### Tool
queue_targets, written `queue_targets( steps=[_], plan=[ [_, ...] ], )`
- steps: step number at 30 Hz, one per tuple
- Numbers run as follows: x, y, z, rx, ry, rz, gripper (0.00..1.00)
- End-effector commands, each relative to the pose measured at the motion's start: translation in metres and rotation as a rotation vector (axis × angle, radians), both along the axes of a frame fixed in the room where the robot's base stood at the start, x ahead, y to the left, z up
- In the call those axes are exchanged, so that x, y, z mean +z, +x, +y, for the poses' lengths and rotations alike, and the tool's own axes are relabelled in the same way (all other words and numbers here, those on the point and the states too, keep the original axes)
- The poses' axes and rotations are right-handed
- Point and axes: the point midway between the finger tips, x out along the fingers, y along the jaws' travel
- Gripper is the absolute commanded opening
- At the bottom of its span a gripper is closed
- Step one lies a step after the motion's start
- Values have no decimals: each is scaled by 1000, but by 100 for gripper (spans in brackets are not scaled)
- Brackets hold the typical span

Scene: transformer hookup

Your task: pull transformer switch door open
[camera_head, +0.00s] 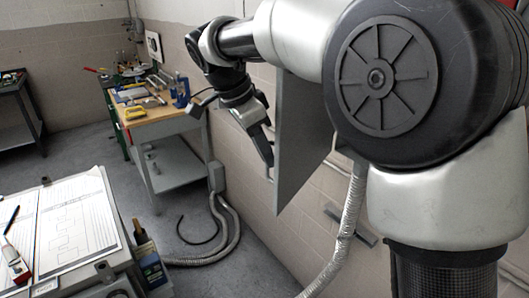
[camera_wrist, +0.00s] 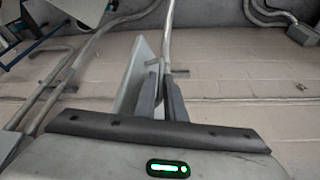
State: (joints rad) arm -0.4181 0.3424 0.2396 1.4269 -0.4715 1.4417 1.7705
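The switch door is a flat grey panel (camera_head: 300,140) that stands out from the wall in the head view, seen nearly edge-on. In the wrist view the pale panel (camera_wrist: 136,76) rises just left of my fingers. My gripper (camera_head: 267,158) points down at the panel's left edge in the head view. A small light handle piece shows just below the fingertips there. In the wrist view my two dark fingers (camera_wrist: 160,80) are apart with a narrow gap between them. Whether they touch the handle or the panel is not clear. The box behind the panel is mostly hidden by my arm.
A workbench (camera_head: 165,126) with tools stands at the back left. A table with papers (camera_head: 62,225) is at the front left. Floor between them is partly clear, with hoses near the wall.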

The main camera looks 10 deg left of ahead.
Motion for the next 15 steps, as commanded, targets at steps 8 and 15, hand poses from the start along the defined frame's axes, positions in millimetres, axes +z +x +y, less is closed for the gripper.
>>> queue_targets(
  steps=[8,15],
  plan=[
    [4,4,-6,-8,-5,-11,15],
    [9,3,-3,-7,-4,-13,15]
  ],
)
